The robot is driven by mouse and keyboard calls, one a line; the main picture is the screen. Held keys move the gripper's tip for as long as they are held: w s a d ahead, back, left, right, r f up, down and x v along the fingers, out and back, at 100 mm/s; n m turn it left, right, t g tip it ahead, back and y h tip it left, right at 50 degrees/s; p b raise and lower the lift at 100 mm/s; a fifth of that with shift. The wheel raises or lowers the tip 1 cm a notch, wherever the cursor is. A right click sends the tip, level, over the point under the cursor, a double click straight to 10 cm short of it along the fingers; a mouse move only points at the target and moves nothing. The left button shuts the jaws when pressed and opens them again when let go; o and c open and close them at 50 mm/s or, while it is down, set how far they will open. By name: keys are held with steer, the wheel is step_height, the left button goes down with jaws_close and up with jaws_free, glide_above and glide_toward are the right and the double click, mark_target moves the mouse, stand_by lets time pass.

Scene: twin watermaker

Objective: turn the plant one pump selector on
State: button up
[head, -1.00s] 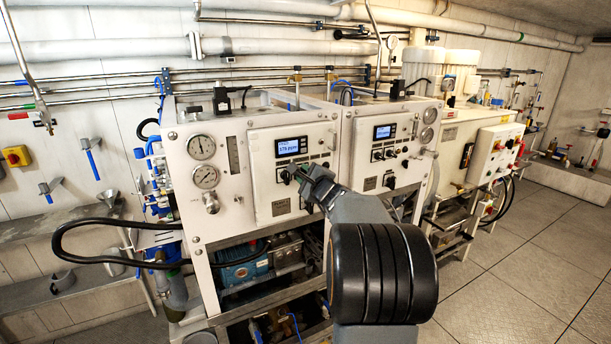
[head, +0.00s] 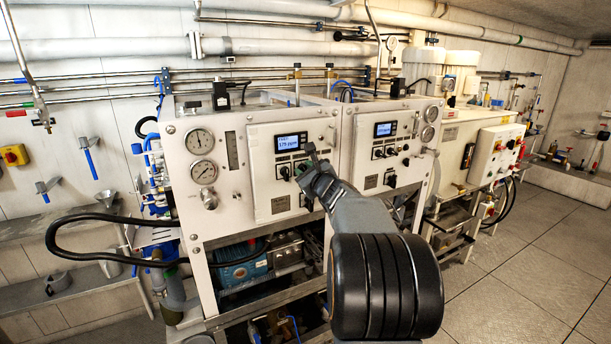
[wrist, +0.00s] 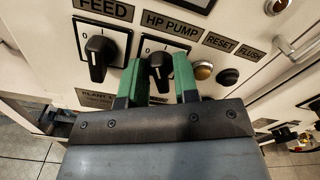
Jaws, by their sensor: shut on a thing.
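The HP PUMP selector (wrist: 157,62) is a black knob on a white plate, under its label in the wrist view. My gripper (wrist: 156,68) has one green finger on each side of this knob and is shut on it. A partly covered label below reads PLANT 1. In the head view my gripper (head: 312,165) is at the left panel (head: 262,190), right of the FEED knob, and hides the selector.
The similar black FEED selector (wrist: 98,55) is close on the left of my gripper. The RESET button (wrist: 204,71) and the FLUSH button (wrist: 228,77) are close on the right. A lit display (head: 291,142) is above. A second panel (head: 372,165) stands to the right.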

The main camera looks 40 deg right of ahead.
steer(key=m, duration=0.5)
steer(key=shift+r, duration=0.1)
steer(key=shift+m, duration=0.4)
stand_by(0.3)
steer(key=o, duration=0.6)
steer(key=shift+s, duration=0.15)
steer(key=s, duration=0.4)
steer(key=s+a+b, duration=0.1)
steer(key=s, duration=0.4)
steer(key=s+b, duration=0.1)
steer(key=s, duration=0.3)
steer(key=shift+s+a, duration=0.25)
steer(key=shift+a, duration=0.15)
